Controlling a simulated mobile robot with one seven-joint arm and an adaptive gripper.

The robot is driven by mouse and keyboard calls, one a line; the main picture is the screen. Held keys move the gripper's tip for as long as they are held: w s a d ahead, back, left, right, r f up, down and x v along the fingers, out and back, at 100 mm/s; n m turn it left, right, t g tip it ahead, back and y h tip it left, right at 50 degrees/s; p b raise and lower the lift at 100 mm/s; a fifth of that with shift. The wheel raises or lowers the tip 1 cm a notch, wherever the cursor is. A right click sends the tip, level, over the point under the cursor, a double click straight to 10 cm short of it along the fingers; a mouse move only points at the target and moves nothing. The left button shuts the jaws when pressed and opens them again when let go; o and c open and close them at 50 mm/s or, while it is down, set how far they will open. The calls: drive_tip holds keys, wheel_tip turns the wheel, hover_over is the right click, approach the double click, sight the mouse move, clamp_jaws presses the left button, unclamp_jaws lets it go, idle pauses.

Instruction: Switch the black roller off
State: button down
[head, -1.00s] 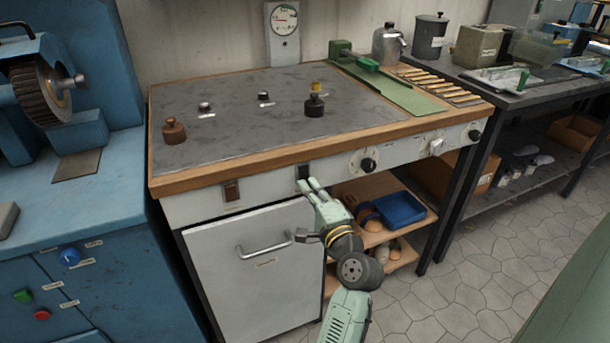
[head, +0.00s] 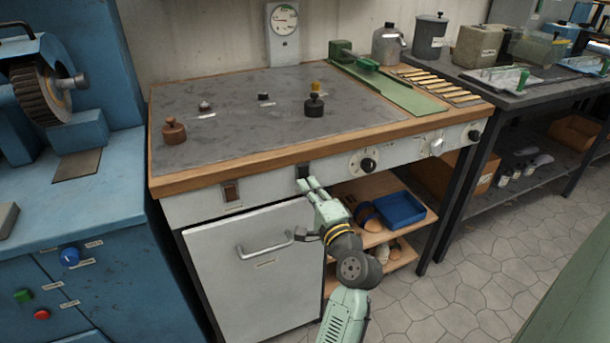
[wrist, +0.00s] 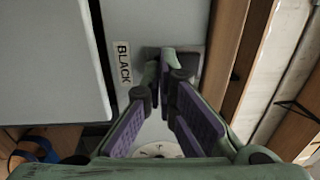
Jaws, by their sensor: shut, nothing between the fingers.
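A dark switch (head: 303,171) sits on the bench's pale front panel, above the cabinet door's right edge. In the wrist view a label reading BLACK (wrist: 123,65) is beside this dark switch (wrist: 191,66). My gripper (head: 309,183) is just below and in front of the switch. Its fingertips (wrist: 168,66) are shut and empty, over part of the switch in the wrist view; I cannot tell whether they touch it. A small black-topped fitting (head: 264,97) on the bench top may be the black roller; its motion cannot be told.
A brown switch (head: 231,191) is on the same panel to the left. A round dial knob (head: 368,164) is to the right. The cabinet door (head: 255,270) with its handle (head: 265,246) lies below. A blue tray (head: 400,209) is on the open shelf.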

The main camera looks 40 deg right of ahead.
drive_tip(key=shift+w, duration=0.2)
drive_tip(key=shift+s, duration=0.1)
drive_tip(key=v, duration=0.8)
drive_tip(key=shift+r, duration=0.4)
